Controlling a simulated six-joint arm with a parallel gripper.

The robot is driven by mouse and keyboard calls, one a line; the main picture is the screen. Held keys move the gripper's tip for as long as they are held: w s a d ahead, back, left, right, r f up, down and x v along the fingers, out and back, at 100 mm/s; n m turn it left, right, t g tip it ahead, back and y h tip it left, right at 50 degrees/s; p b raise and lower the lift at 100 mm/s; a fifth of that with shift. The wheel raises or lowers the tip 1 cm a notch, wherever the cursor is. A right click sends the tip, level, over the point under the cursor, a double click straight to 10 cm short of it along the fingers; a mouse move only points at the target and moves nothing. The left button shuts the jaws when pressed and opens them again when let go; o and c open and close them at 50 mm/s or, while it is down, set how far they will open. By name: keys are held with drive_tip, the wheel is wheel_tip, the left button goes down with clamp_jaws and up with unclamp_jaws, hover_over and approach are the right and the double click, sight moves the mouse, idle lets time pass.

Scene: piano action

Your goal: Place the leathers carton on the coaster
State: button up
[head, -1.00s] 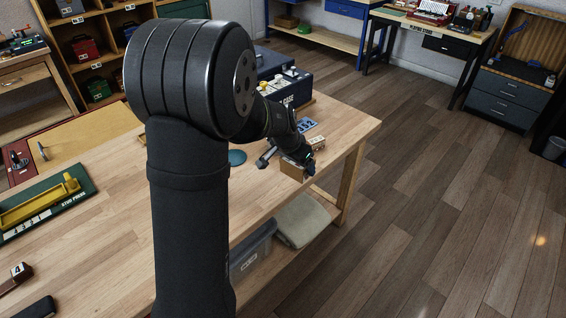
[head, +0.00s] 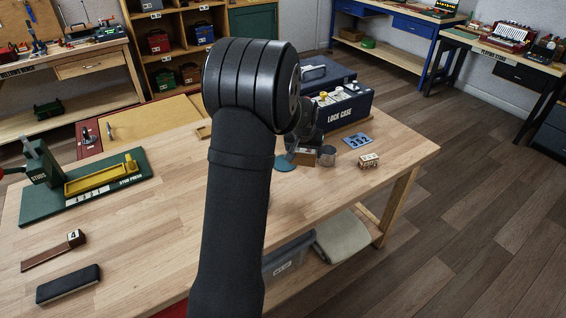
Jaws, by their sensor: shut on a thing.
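The leathers carton (head: 306,157), a small brown box, is in my gripper (head: 307,147) behind my arm in the head view. My gripper is shut on it; the fingers are small and partly hidden. The coaster (head: 284,163) is a flat teal disc on the bench, partly covered by my arm. The carton is just right of the coaster in the picture, close to it or over its right edge. I cannot tell whether the carton touches the bench or the coaster.
The dark blue lock case (head: 345,108) stands behind. The green stud press (head: 85,190) is at left.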

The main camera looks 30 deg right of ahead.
drive_tip(key=w+a+f, duration=0.1)
drive_tip(key=w, duration=0.1)
drive_tip(key=w+a+f, duration=0.1)
drive_tip(key=w+f, duration=0.1)
drive_tip(key=w, duration=0.1)
drive_tip(key=w+a+f, duration=0.1)
drive_tip(key=w+f, duration=0.1)
drive_tip(key=w, duration=0.1)
drive_tip(key=shift+w+f, duration=0.2)
drive_tip(key=shift+f, duration=2.05)
drive_tip(key=o, duration=0.9)
drive_tip(key=shift+f, duration=0.15)
drive_tip(key=shift+o, duration=0.3)
drive_tip(key=v, duration=1.2)
